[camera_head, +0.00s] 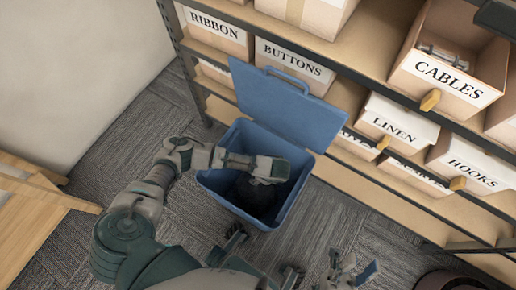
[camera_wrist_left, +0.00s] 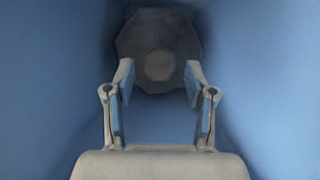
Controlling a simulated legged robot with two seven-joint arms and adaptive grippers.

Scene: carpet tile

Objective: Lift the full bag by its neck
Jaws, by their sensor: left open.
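A dark full bag (camera_head: 258,196) sits inside the open blue bin (camera_head: 216,184). My left arm reaches in from the left, and its gripper (camera_head: 272,172) is over the bin's opening, covering part of the bag. In the left wrist view the left gripper (camera_wrist_left: 160,78) is open, its fingers wide apart. The bag (camera_wrist_left: 132,38) shows beyond the fingertips as a dark, many-sided shape with a paler round middle, probably its neck (camera_wrist_left: 159,66). Nothing is held between the fingers. My right gripper (camera_head: 351,268) is low in the head view, away from the bin, and looks open and empty.
The bin's blue lid (camera_head: 285,103) stands open against shelves (camera_head: 352,42) of labelled boxes. A cables box (camera_head: 445,75) sticks out at the upper right. Wooden furniture (camera_head: 32,205) stands at the left. The blue bin walls (camera_wrist_left: 45,90) surround the left gripper closely.

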